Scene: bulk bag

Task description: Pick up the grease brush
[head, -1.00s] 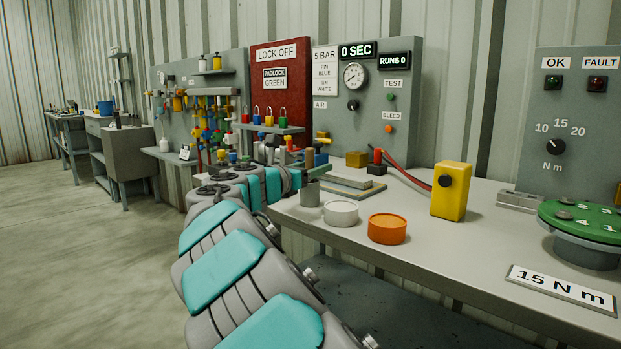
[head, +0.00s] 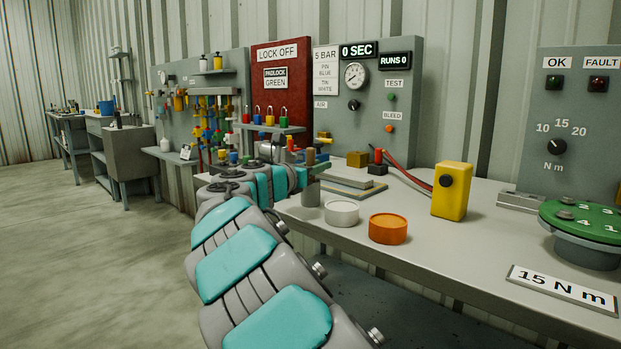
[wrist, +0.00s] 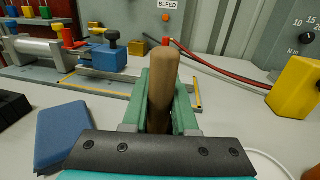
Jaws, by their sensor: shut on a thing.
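The grease brush shows as a plain brown wooden handle (wrist: 163,80), upright between the green fingers of my gripper (wrist: 162,108) in the wrist view. The fingers are shut on the handle, and its rounded top stands above them. In the head view the handle (head: 310,156) shows at the end of my arm, just above a grey cylindrical cup (head: 310,193) on the bench. The bristle end is hidden, so I cannot tell whether it is inside the cup.
A white round tin (head: 341,214) and an orange round tin (head: 388,229) stand right of the cup. A yellow block (head: 452,191) stands further right. Behind are a flat plate (head: 349,187), a red hose (head: 408,177) and the test panel. Bench space lies in front of the yellow block.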

